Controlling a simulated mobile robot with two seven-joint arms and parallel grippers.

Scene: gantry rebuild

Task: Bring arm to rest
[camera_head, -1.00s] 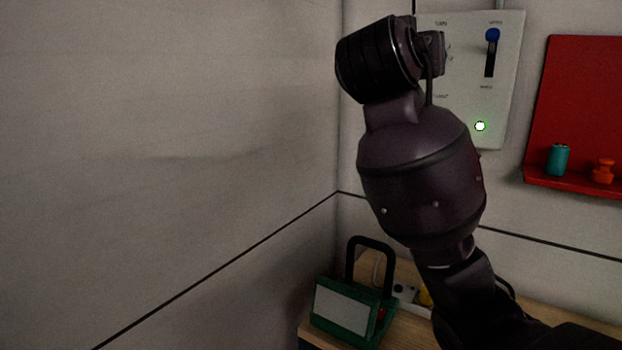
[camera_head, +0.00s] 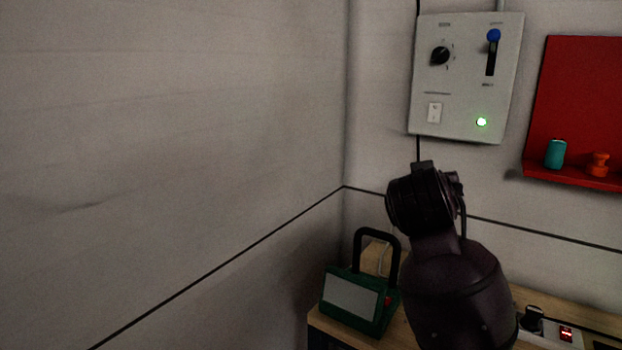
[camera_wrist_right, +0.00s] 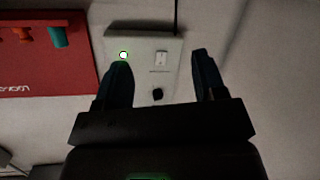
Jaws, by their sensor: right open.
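My right arm rises from the bottom right in the head view, below the grey control panel (camera_head: 463,115); the fingers cannot be made out there. In the right wrist view my right gripper (camera_wrist_right: 161,78) is open, with its two dark fingers apart and nothing between them. The panel (camera_wrist_right: 143,45) shows beyond the fingers, upside down. It has a black knob (camera_head: 439,56), a blue-tipped lever (camera_head: 493,37) at the top of its slot, a white switch (camera_head: 434,113) and a lit green light (camera_head: 481,122). My left gripper is not in view.
A red wall shelf (camera_head: 577,110) at the right holds a teal cylinder (camera_head: 555,154) and an orange piece (camera_head: 599,164). A green box with a black handle (camera_head: 350,302) stands on the wooden table (camera_head: 399,334), close beside my arm. The left wall side is clear.

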